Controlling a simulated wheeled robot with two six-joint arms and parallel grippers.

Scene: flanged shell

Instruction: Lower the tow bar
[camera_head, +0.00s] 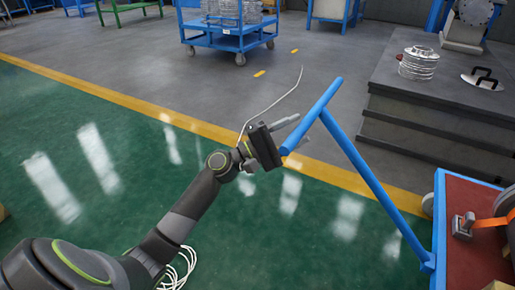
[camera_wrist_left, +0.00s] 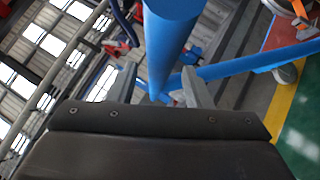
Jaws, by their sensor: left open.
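The blue tow bar (camera_head: 370,178) rises at a slant from the near edge of a red-decked cart (camera_head: 466,255) at the lower right. Its top is a blue crossbar handle (camera_head: 314,111), raised above the floor. My left gripper (camera_head: 289,143) is open at the crossbar's near end. In the left wrist view the fingers (camera_wrist_left: 160,88) stand apart, with the thick blue handle (camera_wrist_left: 168,40) passing between or just beyond them; I cannot tell whether they touch it. My right gripper is not in view.
A grey stepped platform (camera_head: 430,105) with a wire coil (camera_head: 417,65) stands at the right. A blue trolley (camera_head: 228,38) stands at the back. The green floor (camera_head: 330,225) beneath the bar is clear. An orange strap (camera_head: 492,222) crosses the cart.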

